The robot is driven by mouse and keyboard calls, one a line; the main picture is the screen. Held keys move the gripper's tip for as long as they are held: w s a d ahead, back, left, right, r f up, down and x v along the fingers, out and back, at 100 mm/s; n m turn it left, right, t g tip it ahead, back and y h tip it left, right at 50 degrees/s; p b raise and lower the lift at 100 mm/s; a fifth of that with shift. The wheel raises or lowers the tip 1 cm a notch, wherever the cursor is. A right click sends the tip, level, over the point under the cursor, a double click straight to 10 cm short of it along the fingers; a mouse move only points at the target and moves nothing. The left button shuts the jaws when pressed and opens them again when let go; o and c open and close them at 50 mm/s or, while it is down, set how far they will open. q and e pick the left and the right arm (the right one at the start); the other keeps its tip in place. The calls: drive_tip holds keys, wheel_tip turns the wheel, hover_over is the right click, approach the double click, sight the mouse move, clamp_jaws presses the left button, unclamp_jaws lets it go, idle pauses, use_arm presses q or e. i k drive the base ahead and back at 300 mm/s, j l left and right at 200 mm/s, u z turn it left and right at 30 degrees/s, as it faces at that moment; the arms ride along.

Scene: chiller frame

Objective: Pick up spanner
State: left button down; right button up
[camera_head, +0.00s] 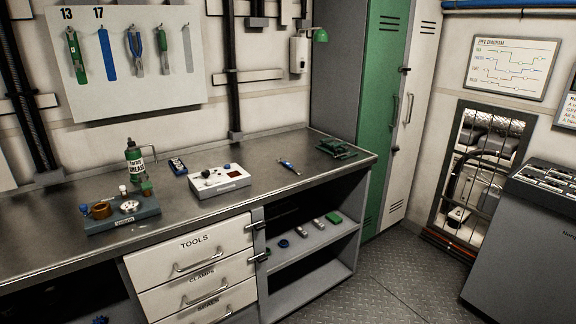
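A small blue and silver tool (289,167), which looks like a spanner, lies flat on the metal workbench (310,143), right of the white box with knobs. On the white wall board (150,95), a green-handled tool (75,54) hangs under the number 13. A flat blue shape (107,55) is under the number 17; I cannot tell whether it is a tool or a painted outline. Blue-handled pliers (136,50) and another tool (164,50) hang to its right. Neither of my grippers is in view.
A green grease bottle (135,160), a dark fixture block (122,213), a white box with knobs (219,182) and green parts (336,148) stand on the bench. Below are drawers (190,258) and an open shelf (312,240). The floor (410,280) right of the bench is clear.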

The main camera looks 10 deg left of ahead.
sight(286, 163)
drive_tip(key=i+l+u, duration=0.3)
drive_tip(key=i+l, duration=1.85)
